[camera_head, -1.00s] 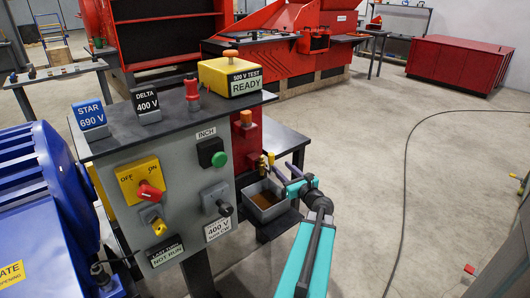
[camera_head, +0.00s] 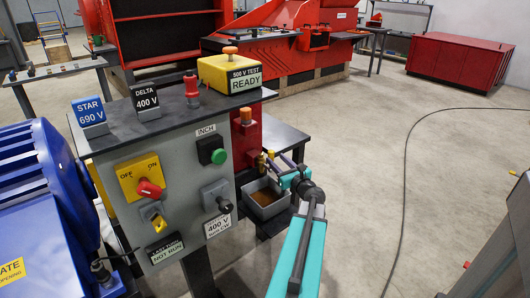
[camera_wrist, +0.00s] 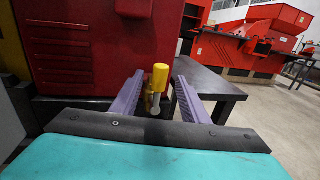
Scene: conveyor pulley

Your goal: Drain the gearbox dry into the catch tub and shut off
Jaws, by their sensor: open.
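The red gearbox (camera_head: 246,142) stands behind the right edge of the grey control panel; its red wall fills the upper left of the wrist view (camera_wrist: 80,50). A brass drain tap with a yellow handle (camera_wrist: 160,78) sticks out low on it, the handle upright. My gripper (camera_wrist: 159,74) is open, its two purple fingers on either side of the handle with gaps visible; I cannot tell if the handle lies fully between the tips. The grey catch tub (camera_head: 270,212) sits below the tap and holds brown liquid. No stream is clearly visible.
The control panel (camera_head: 190,215) with switches stands left of my arm. A dark table (camera_wrist: 215,88) stands behind the tap. A blue motor (camera_head: 40,200) is at far left. A black cable (camera_head: 405,190) lies on the open floor at right.

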